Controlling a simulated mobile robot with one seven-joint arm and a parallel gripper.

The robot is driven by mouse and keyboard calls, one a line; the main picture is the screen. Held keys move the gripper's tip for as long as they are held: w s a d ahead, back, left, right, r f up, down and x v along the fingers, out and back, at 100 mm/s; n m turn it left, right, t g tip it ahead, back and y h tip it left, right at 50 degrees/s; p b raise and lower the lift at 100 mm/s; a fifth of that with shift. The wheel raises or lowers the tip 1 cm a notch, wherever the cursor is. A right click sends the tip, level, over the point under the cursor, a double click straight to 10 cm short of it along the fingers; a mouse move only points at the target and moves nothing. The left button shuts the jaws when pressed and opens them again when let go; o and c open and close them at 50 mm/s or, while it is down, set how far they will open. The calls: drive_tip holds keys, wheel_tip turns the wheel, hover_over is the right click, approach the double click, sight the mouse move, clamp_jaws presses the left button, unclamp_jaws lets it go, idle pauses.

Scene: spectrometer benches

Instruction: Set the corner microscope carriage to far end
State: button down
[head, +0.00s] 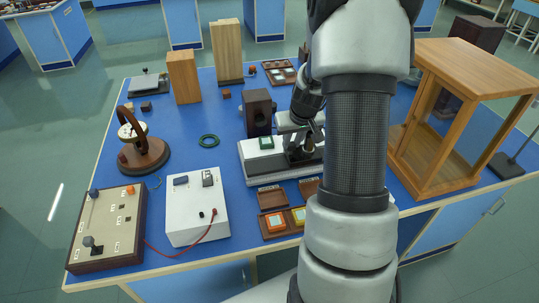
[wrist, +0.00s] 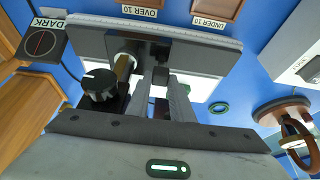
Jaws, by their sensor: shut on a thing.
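The corner microscope stands on the blue bench in the head view, with a long pale base (head: 262,168) and a dark carriage (head: 296,153) on it. My arm hides its right part. In the wrist view its dark body (wrist: 200,54), a black knob (wrist: 98,84) and a pale brass tube (wrist: 123,66) show. My gripper (wrist: 162,84) is shut on a small dark upright part of the carriage (wrist: 160,76), between the fingertips. In the head view my gripper (head: 309,143) reaches down to the carriage from above. Where the carriage sits along its full travel is partly hidden.
A wood-framed glass case (head: 450,110) stands close right of my arm. Brown trays (head: 272,198) lie in front of the base. A white box (head: 196,205), a green ring (head: 209,141) and a dark block (head: 258,112) are nearby. A DARK-labelled box (wrist: 40,43) is beside the microscope.

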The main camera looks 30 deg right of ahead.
drive_tip(key=d+b, duration=0.1)
drive_tip(key=d, duration=0.1)
drive_tip(key=s+d+b, duration=0.1)
drive_tip(key=d, duration=0.2)
drive_tip(key=shift+s+d+f, duration=0.1)
drive_tip(key=shift+d, duration=0.55)
drive_tip(key=c, duration=1.8)
unclamp_jaws()
drive_tip(key=shift+c, duration=0.2)
drive_tip(key=p+v, duration=0.1)
drive_tip(key=v, duration=1.6)
drive_tip(key=shift+r, duration=0.3)
